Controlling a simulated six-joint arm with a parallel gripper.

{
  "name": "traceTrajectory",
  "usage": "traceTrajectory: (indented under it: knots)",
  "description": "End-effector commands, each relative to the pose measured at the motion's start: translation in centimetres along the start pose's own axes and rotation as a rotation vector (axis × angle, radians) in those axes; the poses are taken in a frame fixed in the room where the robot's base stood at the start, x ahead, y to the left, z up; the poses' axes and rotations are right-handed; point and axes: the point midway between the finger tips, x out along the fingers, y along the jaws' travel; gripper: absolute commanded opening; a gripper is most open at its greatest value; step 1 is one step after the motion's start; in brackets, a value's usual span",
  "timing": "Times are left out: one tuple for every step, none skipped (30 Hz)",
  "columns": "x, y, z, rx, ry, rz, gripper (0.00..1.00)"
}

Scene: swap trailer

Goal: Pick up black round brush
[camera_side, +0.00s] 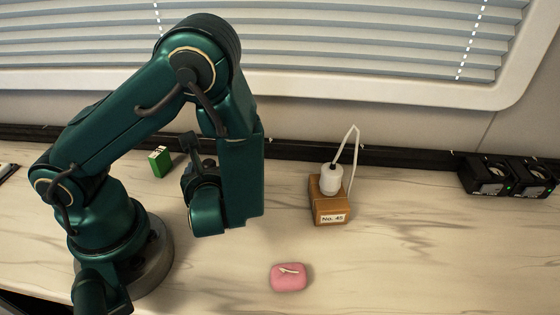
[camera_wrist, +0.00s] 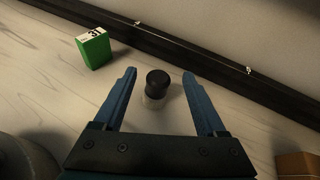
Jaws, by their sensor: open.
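The black round brush (camera_wrist: 157,80) shows in the wrist view as a dark rounded top over a paler, blurred lower part. It stands on the table between the two blue fingers of my gripper (camera_wrist: 158,88), slightly beyond the middle of the gap, and no finger visibly touches it. My gripper is open and empty. In the side view my gripper points down behind my arm, and its fingertips are hidden there. A dark round shape (camera_side: 209,164) beside my wrist may be the brush, but I cannot tell for sure.
A green block (camera_side: 159,161) stands left of my wrist; it also shows in the wrist view (camera_wrist: 93,48). A brown box labelled No. 45 (camera_side: 331,208) with a white corded object (camera_side: 332,178) stands right. A pink piece (camera_side: 289,277) lies in front. A black rail (camera_wrist: 200,62) runs behind.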

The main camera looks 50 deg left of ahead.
Motion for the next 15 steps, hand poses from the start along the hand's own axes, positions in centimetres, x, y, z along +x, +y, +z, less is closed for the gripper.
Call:
traceTrajectory:
  knots:
    - [0.0,0.2,-0.3,0.029,-0.007,-0.005,0.74]
    - [0.0,0.2,-0.4,0.041,-0.01,-0.007,0.74]
    - [-0.1,0.3,-0.5,0.052,-0.013,-0.011,0.74]
    - [0.0,0.3,-0.6,0.058,-0.014,-0.013,0.74]
    - [0.0,0.3,-0.6,0.061,-0.015,-0.015,0.74]
    - [0.2,0.2,-0.6,0.061,-0.015,-0.017,0.74]
    - [0.4,0.2,-0.6,0.061,-0.016,-0.016,0.74]
    - [0.7,0.2,-0.6,0.06,-0.016,-0.015,0.74]
    - [1.1,0.3,-0.6,0.059,-0.016,-0.013,0.74]
    - [1.5,0.3,-0.5,0.06,-0.016,-0.012,0.74]
    - [1.8,0.3,-0.6,0.06,-0.016,-0.011,0.74]
    - [2.3,0.3,-0.6,0.06,-0.015,-0.01,0.74]
    - [2.7,0.3,-0.6,0.06,-0.014,-0.01,0.74]
    - [3.0,0.3,-0.6,0.058,-0.014,-0.01,0.74]
    - [3.4,0.3,-0.5,0.058,-0.015,-0.011,0.74]
